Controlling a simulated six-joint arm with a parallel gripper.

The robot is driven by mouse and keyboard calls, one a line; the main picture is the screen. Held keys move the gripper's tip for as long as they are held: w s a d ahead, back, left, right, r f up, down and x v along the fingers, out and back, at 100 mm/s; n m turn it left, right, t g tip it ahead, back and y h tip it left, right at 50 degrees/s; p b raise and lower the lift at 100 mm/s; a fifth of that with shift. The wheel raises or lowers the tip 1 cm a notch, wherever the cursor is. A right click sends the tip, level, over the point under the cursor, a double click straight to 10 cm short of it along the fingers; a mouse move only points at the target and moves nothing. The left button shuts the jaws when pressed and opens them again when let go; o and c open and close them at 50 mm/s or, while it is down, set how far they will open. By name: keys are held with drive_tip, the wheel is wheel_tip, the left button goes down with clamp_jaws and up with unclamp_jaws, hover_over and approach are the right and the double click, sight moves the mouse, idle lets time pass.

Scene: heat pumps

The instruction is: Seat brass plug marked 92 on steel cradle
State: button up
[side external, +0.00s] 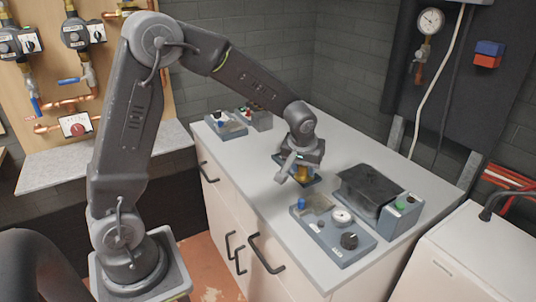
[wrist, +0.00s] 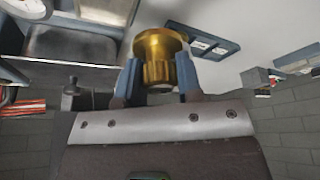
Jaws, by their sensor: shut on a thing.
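My gripper (side external: 301,174) is over the worktop, pointing down. In the wrist view its two blue fingers (wrist: 160,84) are shut on a brass plug (wrist: 160,44), which has a wide round flange and a narrower ribbed body. The plug also shows as a small gold patch in the side view (side external: 303,173). No number 92 can be read on it. I cannot tell which thing is the steel cradle.
A blue-grey panel (side external: 343,256) with a gauge, a black knob and a shallow recess lies at the front. A dark box (side external: 368,184) stands right of the gripper. Small units (side external: 226,126) stand at the back left. The worktop (side external: 245,172) is clear left of the gripper.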

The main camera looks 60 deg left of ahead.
drive_tip(key=d, duration=0.1)
drive_tip(key=w+d, duration=0.1)
drive_tip(key=d, duration=0.1)
drive_tip(key=w+d, duration=0.1)
drive_tip(key=d, duration=0.1)
drive_tip(key=shift+f, duration=2.3)
drive_tip(key=shift+f, duration=0.7)
drive_tip(key=o, duration=1.1)
drive_tip(key=shift+f, duration=0.1)
drive_tip(key=v, duration=1.4)
drive_tip(key=shift+s, duration=0.15)
drive_tip(key=shift+d, duration=0.1)
drive_tip(key=s+r+m+t+h, duration=0.1)
drive_tip(key=s+r+m, duration=0.2)
drive_tip(key=s, duration=0.8)
drive_tip(key=s+r+m+t+h, duration=0.1)
drive_tip(key=s+m, duration=0.3)
drive_tip(key=s, duration=0.7)
drive_tip(key=shift+a+r, duration=0.3)
drive_tip(key=shift+r, duration=0.55)
